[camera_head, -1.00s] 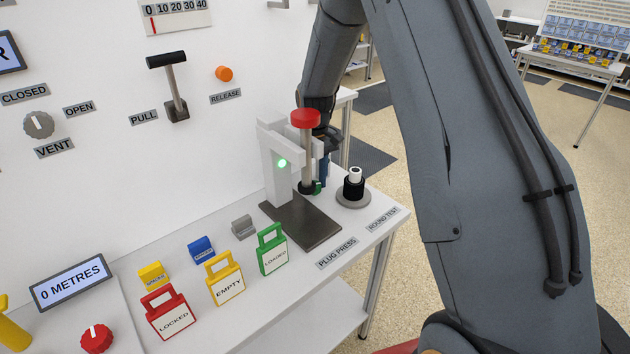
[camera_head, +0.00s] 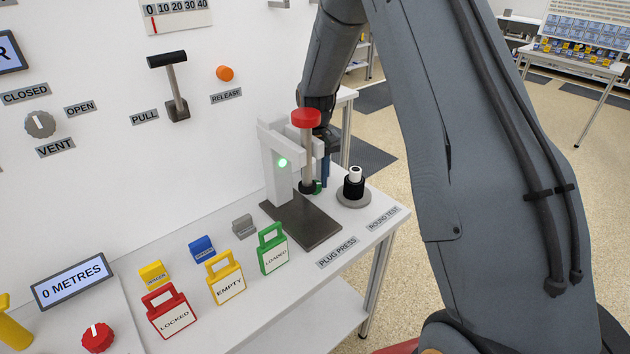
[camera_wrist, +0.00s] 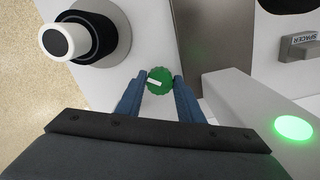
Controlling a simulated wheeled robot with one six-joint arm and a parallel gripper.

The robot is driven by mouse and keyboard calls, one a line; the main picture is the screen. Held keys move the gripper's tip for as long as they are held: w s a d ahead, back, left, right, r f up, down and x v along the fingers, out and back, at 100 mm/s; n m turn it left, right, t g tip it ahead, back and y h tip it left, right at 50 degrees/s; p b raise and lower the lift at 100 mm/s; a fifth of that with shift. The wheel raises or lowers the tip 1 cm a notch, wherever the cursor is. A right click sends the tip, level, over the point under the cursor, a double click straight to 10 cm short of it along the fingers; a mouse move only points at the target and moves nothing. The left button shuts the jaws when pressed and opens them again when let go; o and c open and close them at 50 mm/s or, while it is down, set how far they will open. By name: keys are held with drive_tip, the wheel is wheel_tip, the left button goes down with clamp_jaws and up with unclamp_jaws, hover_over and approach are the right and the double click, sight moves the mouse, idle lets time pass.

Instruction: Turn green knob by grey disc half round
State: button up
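The green knob (camera_wrist: 159,80) is a small ribbed disc with a white bar across its top, lying nearly level in the wrist view. In the head view a sliver of the knob (camera_head: 317,187) shows behind the press, beside my finger. My gripper (camera_wrist: 160,78) points down with its two blue fingers on either side of the knob. The fingers look open, with little gap to the knob; contact is hard to tell. The grey disc (camera_head: 353,200) stands near the knob with a black and white cylinder on it. It also shows in the wrist view (camera_wrist: 122,48).
The plug press (camera_head: 272,165), with a red-topped lever (camera_head: 305,117) and a lit green lamp, stands close to my gripper. Coloured tags, including a green one (camera_head: 272,250), stand along the bench (camera_head: 310,280). The white panel is behind.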

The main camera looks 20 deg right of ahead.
drive_tip(key=o, duration=0.3)
